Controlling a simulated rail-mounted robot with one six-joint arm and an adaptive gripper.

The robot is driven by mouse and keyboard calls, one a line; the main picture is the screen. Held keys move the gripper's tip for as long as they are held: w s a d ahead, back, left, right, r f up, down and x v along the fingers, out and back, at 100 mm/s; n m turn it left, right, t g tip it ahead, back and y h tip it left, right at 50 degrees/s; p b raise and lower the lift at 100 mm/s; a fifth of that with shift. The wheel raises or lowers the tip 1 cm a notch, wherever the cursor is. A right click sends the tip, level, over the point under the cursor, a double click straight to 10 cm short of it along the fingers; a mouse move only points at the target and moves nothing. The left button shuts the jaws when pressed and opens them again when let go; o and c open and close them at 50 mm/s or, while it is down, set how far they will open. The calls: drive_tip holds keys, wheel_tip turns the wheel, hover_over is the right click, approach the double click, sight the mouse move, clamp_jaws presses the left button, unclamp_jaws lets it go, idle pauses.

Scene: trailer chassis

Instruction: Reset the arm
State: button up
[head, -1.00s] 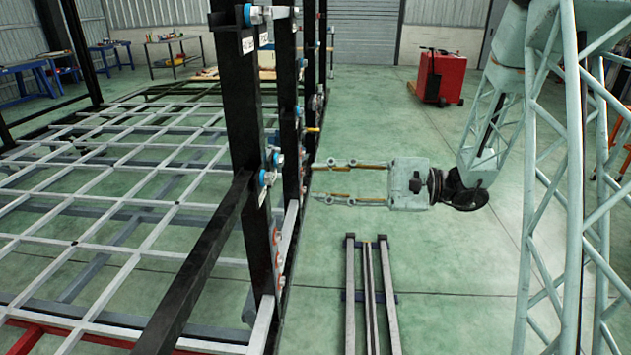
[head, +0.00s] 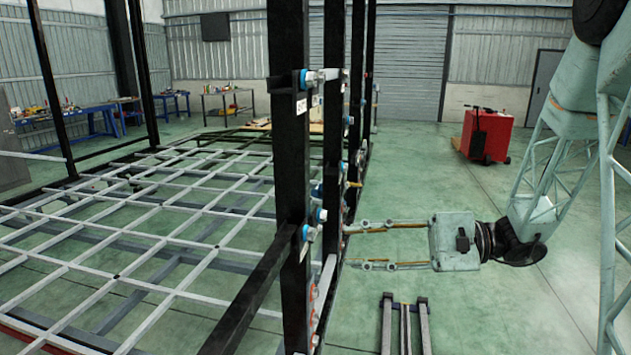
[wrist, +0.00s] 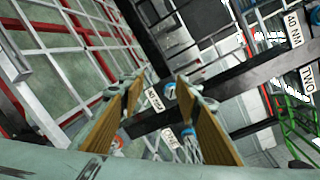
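My gripper (head: 347,247) is to the right of the black upright posts of the trailer chassis (head: 292,150). Its two long fingers point left toward the posts, held apart with nothing between them. In the head view the fingertips appear close to the nearer posts; I cannot tell whether they touch. In the wrist view, the tan inner pads of my gripper (wrist: 158,90) stand apart, with black beams, blue bolts and labels beyond them. My arm reaches in from the right side of the head view.
Blue bolt fittings (head: 309,232) stick out from the posts beside my gripper. Grey rails on a low stand (head: 404,325) are on the floor below it. A red cart (head: 487,135) stands at the back right. Green floor between is clear.

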drive_tip(key=s+a+r+n+g+h, duration=0.1)
drive_tip(key=s+a+n+g+h, duration=0.15)
drive_tip(key=s, duration=0.65)
drive_tip(key=s+a+r+n+g+h, duration=0.2)
drive_tip(key=s+h, duration=0.1)
drive_tip(key=s, duration=0.6)
drive_tip(key=s+d+n+h, duration=0.2)
drive_tip(key=s+d+h, duration=0.2)
drive_tip(key=s, duration=0.5)
drive_tip(key=s+d+r+n+t+h, duration=0.3)
drive_tip(key=s+d+t+h, duration=0.3)
drive_tip(key=d, duration=0.5)
drive_tip(key=shift+s+d+r+h+p, duration=0.2)
drive_tip(key=shift+s+d+h+p, duration=0.15)
drive_tip(key=shift+s+h, duration=0.3)
